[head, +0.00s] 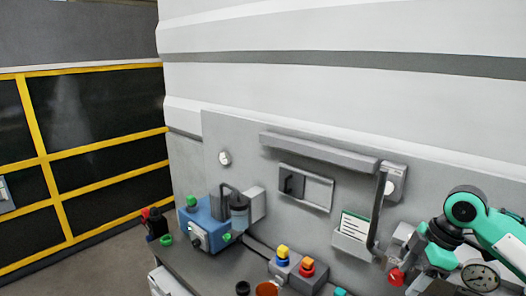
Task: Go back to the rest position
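Neither of my grippers can be made out in the head view. A teal and black jointed arm (489,225) reaches in from the right edge, bent over the right end of the workbench. No arm comes in from the left.
The grey bench (204,267) carries a blue machine (204,231), a yellow-topped button box (283,259), a red-topped one (306,273) and an orange-brown round part (267,289). A dial (480,277) is at lower right. Yellow-framed fencing (100,178) stands left, with bare floor before it.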

